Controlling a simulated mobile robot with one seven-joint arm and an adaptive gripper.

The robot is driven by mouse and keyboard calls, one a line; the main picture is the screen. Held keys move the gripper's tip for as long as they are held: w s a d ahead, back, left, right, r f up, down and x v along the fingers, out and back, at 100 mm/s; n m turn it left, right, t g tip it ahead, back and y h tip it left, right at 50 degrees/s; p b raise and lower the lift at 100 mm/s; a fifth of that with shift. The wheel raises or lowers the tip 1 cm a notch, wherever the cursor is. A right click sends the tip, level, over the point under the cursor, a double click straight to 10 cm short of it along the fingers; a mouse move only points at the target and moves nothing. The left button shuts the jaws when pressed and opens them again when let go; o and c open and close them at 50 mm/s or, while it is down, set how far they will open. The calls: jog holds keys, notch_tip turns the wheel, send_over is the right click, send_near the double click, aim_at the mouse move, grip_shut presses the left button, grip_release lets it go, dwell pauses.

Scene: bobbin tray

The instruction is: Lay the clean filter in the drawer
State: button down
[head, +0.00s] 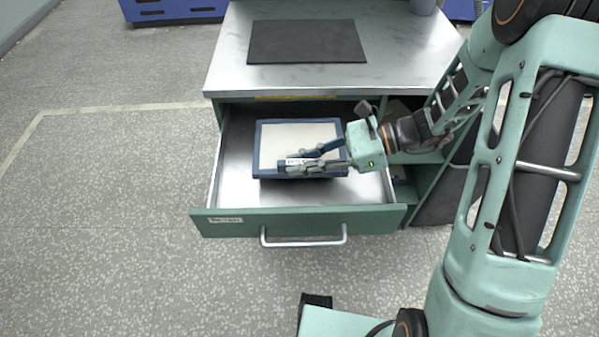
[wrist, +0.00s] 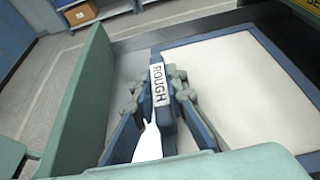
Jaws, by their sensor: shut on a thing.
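A flat filter (head: 297,143) with a blue frame and a clean-looking off-white face is within the outline of the open drawer (head: 230,187), towards its back. In the wrist view the filter (wrist: 245,90) has a white label reading ROUGH on its near frame edge. My gripper (head: 283,166) is shut on that edge, with fingers on both sides of the label, as the wrist view also shows (wrist: 160,88). The filter looks roughly level. I cannot tell whether its underside touches the drawer floor.
The cabinet top (head: 232,60) above the drawer carries a dark mat (head: 306,41). Its front edge overhangs the drawer's back. Bare drawer floor shows left of and in front of the filter. A cardboard box (wrist: 81,13) stands on a blue shelf farther off.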

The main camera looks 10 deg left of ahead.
notch_tip(320, 180, down, 3)
jog(key=shift+a+f+b, duration=0.1)
jog(key=shift+f+b, duration=0.1)
jog(key=shift+b, duration=0.2)
jog(key=shift+r, duration=0.1)
jog(key=c, duration=1.9)
grip_release()
jog(key=shift+c, duration=0.2)
jog(key=p+v, duration=0.2)
jog(key=v, duration=1)
